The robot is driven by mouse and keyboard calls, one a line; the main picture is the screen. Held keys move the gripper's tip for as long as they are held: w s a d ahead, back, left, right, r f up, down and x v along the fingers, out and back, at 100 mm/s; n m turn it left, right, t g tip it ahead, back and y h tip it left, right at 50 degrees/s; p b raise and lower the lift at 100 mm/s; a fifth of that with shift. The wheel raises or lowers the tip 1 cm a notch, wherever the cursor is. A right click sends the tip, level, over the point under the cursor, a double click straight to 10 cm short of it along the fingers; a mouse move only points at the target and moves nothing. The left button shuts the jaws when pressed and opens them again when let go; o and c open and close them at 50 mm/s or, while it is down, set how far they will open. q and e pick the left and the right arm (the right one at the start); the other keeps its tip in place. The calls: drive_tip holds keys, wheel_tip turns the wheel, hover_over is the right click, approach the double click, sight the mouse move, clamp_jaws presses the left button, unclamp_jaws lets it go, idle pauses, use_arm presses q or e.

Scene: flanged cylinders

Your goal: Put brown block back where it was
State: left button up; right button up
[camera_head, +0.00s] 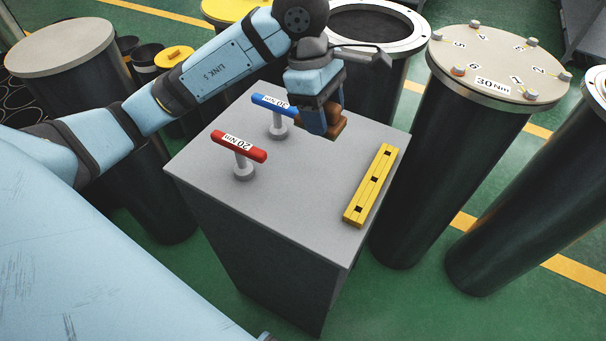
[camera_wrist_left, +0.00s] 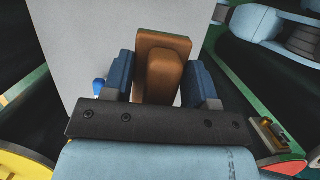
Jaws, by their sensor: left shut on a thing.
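The brown block (camera_head: 338,122) is held in my left gripper (camera_head: 318,125) above the back right part of the grey pedestal top (camera_head: 290,205). In the left wrist view the brown block (camera_wrist_left: 163,65) sits between the two blue fingers of my left gripper (camera_wrist_left: 166,80), which are shut on it. The gripper hides part of the block in the head view. I cannot tell the exact height of the block over the pedestal. My right gripper is not in view.
A red-handled tool (camera_head: 239,146) marked 20 Nm and a blue-handled tool (camera_head: 275,105) stand on the pedestal's left half. A yellow slotted bar (camera_head: 371,185) lies along its right edge. The pedestal's front middle is clear. A flanged cylinder marked 30 Nm (camera_head: 497,66) stands at right.

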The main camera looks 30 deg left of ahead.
use_arm(q)
drive_tip(key=shift+f, duration=0.2)
drive_tip(key=p, duration=0.2)
hover_over(321, 194)
drive_tip(key=f, duration=1.4)
drive_tip(key=shift+a+f, duration=0.25)
drive_tip(key=shift+a, duration=0.15)
wheel_tip(321, 194, down, 4)
drive_tip(key=shift+f+p, duration=0.25)
drive_tip(key=shift+p, duration=0.15)
drive_tip(key=shift+f, duration=0.2)
drive_tip(key=shift+w+f, duration=0.1)
drive_tip(key=o, duration=0.5)
drive_tip(key=shift+f, duration=0.1)
drive_tip(key=shift+c, duration=0.2)
drive_tip(key=o, duration=0.4)
